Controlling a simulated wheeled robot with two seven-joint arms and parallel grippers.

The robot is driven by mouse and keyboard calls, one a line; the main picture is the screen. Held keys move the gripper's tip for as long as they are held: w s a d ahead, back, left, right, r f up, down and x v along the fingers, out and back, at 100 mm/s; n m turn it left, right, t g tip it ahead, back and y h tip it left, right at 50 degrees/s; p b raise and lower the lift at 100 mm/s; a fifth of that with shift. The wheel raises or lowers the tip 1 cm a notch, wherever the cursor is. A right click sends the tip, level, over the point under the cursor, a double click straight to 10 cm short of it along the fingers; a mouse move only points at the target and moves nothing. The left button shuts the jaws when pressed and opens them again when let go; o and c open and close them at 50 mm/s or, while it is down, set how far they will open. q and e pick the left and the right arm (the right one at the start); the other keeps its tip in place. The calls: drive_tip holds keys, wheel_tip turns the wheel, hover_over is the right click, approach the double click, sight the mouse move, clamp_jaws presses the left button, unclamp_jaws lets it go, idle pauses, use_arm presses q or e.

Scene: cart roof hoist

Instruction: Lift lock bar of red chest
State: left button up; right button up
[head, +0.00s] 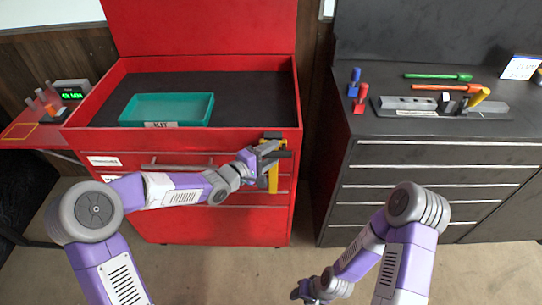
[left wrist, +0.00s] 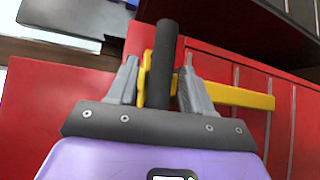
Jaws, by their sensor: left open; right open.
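The red chest (head: 220,222) stands left of centre in the head view, with its lid up. Its yellow lock bar (head: 273,181) runs upright at the right end of the drawer fronts. The bar also shows in the left wrist view (left wrist: 238,95), with a black round grip (left wrist: 166,45) sticking out from it. My left gripper (head: 266,158) is at the bar, open. In the left wrist view its two grey fingers stand on either side of the black grip; I cannot tell whether they touch it. My right gripper (head: 312,290) is low at the bottom edge, open and away from the chest.
A teal tray (head: 168,108) lies in the chest's top. A black cabinet (head: 430,175) stands to the right, with screwdrivers, a grey rail (head: 425,108) and small red and blue items on it. A red side shelf (head: 38,130) is at the left. Floor shows between chest and cabinet.

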use_arm(q)
drive_tip(key=shift+w, duration=0.1)
clamp_jaws()
idle(0.4)
